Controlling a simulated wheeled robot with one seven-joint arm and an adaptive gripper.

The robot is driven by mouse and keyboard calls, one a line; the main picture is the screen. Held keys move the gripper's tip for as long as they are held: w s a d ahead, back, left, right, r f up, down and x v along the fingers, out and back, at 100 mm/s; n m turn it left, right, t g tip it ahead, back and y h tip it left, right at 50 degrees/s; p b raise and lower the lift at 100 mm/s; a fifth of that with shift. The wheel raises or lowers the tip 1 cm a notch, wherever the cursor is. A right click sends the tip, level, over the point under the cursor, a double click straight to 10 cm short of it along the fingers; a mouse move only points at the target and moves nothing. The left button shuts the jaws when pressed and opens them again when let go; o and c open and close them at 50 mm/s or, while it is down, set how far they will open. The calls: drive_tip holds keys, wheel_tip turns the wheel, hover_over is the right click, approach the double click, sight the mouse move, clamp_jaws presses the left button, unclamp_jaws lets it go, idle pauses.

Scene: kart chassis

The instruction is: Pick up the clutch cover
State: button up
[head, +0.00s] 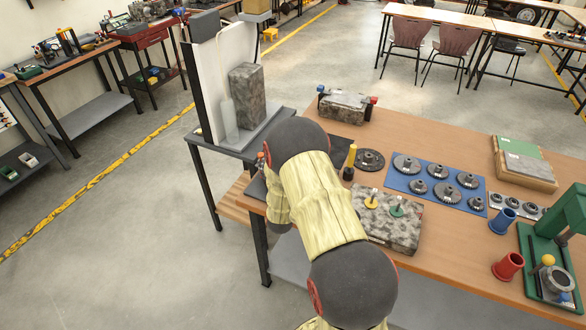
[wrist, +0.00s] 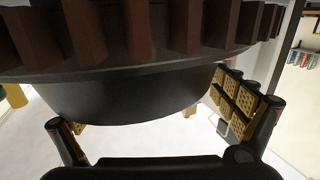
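A large dark round part (wrist: 130,92) with a row of brownish teeth or ribs fills the top of the wrist view, very close to the camera. It may be the clutch cover, but I cannot tell for sure. My gripper (wrist: 160,130) shows its two fingers well apart below and beside this part. The yellow pads on the right finger come close to the part's right edge; contact is unclear. The left finger is partly hidden. In the head view my arm hides the gripper. A dark disc with a hub (head: 370,160) lies flat on the wooden table (head: 450,255).
A yellow bottle (head: 351,156) stands left of the disc. A blue mat (head: 433,172) with several gears and a stone block (head: 388,228) with yellow and green pieces are nearby. A green press (head: 560,225) and red (head: 508,266) and blue (head: 502,221) cups stand to the right.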

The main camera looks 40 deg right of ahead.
drive_tip(key=c, duration=1.7)
drive_tip(key=shift+w+r, duration=0.1)
drive_tip(key=shift+r, duration=0.1)
drive_tip(key=shift+c, duration=0.4)
